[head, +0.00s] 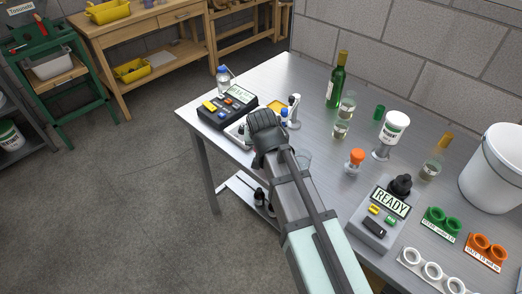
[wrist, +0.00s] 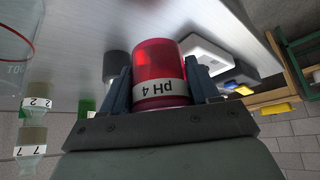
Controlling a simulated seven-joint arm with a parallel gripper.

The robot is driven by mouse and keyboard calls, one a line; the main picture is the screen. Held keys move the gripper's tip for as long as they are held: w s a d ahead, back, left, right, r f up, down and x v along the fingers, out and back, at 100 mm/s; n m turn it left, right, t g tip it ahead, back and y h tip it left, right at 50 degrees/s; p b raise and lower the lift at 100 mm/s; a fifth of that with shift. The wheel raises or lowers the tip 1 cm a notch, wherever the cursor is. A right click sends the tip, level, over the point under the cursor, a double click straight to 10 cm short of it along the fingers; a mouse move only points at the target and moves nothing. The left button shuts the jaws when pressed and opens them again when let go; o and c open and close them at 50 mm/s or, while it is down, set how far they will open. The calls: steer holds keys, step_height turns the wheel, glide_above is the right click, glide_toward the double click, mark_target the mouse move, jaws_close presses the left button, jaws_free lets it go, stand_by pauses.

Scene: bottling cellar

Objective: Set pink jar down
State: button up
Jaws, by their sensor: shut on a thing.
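The pink jar (wrist: 160,65), a red-pink cylinder with a white "pH 4" label that reads upside down, is between the blue fingers of my gripper (wrist: 158,84) in the wrist view. The fingers are shut on its sides. The grey tabletop (wrist: 85,40) shows behind the jar; I cannot tell whether the jar touches it. In the head view my arm reaches over the left part of the metal table (head: 325,235), and its wrist hides the jar and fingertips.
To the right stand a green bottle (head: 336,82), an orange-capped jar (head: 355,160), a white tub (head: 395,127), a "READY" device (head: 378,222) and a white bucket (head: 494,170).

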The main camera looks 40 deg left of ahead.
steer(key=shift+f, duration=2.15)
steer(key=shift+f, duration=0.1)
steer(key=o, duration=1.5)
steer(key=v, duration=1.2)
